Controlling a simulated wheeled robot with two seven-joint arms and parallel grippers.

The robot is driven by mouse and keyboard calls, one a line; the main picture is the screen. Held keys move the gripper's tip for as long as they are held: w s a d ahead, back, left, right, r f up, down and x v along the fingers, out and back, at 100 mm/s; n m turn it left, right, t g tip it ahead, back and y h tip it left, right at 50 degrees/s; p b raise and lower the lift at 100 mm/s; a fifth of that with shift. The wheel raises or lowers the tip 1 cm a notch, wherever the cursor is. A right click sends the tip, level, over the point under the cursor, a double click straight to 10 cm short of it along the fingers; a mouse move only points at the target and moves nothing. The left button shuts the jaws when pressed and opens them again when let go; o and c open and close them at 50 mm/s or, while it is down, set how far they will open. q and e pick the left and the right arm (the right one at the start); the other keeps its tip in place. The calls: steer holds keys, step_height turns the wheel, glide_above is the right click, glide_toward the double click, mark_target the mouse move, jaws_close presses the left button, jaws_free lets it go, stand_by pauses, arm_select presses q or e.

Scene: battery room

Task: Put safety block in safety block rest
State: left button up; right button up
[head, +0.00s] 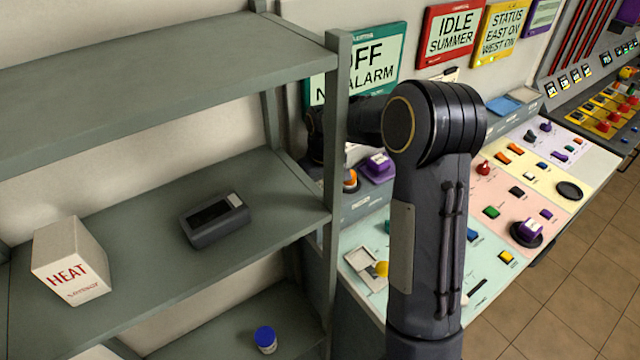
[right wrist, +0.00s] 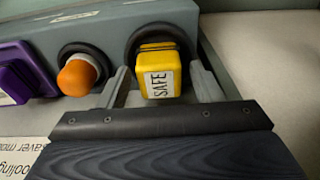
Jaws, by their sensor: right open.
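The safety block (right wrist: 158,78) is a yellow cube with a white SAFE label, seen in the right wrist view. It sits at a round dark holder (right wrist: 134,47) on the grey panel, which looks like the safety block rest. My right gripper (right wrist: 160,84) is open, with one finger on each side of the block; I cannot tell whether they touch it. In the head view the block is hidden behind the shelf post and my right arm. My left gripper is in neither view.
An orange knob (right wrist: 77,74) and a purple block (right wrist: 22,80) sit left of the safety block. A grey shelf (head: 170,265) stands close to my right arm, with a white HEAT box (head: 72,262) and a dark device (head: 215,219). The control desk (head: 490,235) lies right.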

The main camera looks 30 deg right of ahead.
steer(key=shift+r, duration=0.6)
step_height(320, 180, up, 11)
steer(key=s+b, duration=0.1)
steer(key=shift+s, duration=0.25)
